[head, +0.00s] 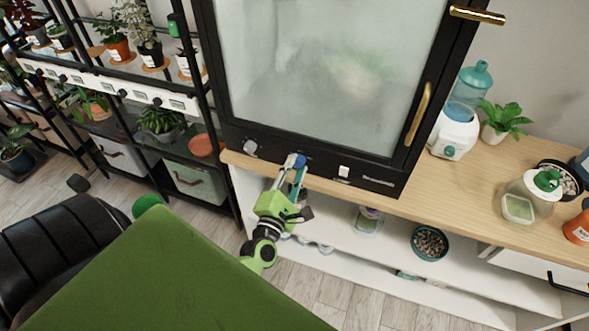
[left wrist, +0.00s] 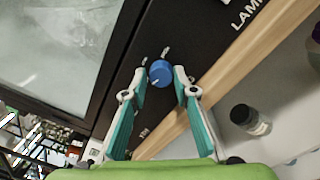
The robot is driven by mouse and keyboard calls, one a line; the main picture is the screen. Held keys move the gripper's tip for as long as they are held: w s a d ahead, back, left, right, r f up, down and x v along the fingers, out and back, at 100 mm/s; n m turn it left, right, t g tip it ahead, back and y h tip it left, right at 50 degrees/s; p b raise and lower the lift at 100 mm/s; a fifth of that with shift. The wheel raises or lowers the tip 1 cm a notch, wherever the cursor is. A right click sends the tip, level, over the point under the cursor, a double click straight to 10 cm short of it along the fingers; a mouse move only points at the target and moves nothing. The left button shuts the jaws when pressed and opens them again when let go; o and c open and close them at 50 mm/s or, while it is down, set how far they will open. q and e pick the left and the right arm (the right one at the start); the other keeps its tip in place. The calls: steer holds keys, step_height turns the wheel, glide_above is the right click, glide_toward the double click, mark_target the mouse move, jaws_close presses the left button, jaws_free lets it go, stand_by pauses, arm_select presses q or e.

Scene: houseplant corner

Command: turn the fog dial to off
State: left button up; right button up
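The fog dial, a blue round knob (head: 299,160), sits on the black lower panel of the glass cabinet (head: 320,168). It shows close up in the left wrist view (left wrist: 160,73), with a white mark on its lower left and small labels around it that I cannot read. My left gripper (head: 291,170) is at the panel. In the left wrist view its two teal fingers (left wrist: 160,80) stand either side of the dial, spread about as wide as it, with a small gap at least on the left. My right gripper is out of view.
A pale knob (head: 250,148) and a white switch (head: 344,171) share the panel. A gold handle (head: 418,115) is on the fogged door. A wooden counter (head: 450,190) carries a blue-topped dispenser (head: 457,120) at right. Shelves below hold a bowl of pebbles (head: 430,243) and jars.

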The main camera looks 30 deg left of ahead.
arm_select(q)
steer(key=shift+o, duration=0.6)
steer(key=shift+w, duration=0.1)
steer(key=shift+s+f, duration=0.1)
steer(key=shift+s, duration=0.15)
steer(key=v, duration=1.1)
steer(key=shift+s+d, duration=0.2)
steer(key=shift+s, duration=0.1)
steer(key=s+d+f+m+g+h, duration=0.25)
steer(key=f+m, duration=0.35)
steer(key=f, duration=0.4)
steer(key=s+d+f+m+g+h, duration=0.1)
steer(key=s+d+f+m+g, duration=0.4)
steer(key=f, duration=0.6)
steer(key=s+d+f+m+g+h, duration=0.1)
steer(key=s+f+m+h, duration=0.1)
steer(key=f+m, duration=0.65)
steer(key=s+a+f+m+g, duration=0.1)
steer(key=s+f+m+g, duration=0.3)
steer(key=s+f, duration=0.4)
steer(key=s+a+f+m+g, duration=0.2)
steer(key=s+f+m+g, duration=0.2)
steer(key=s, duration=1)
step_height(320, 180, down, 5)
steer(key=m, duration=0.3)
steer(key=shift+s+y, duration=0.25)
steer(key=shift+y, duration=0.1)
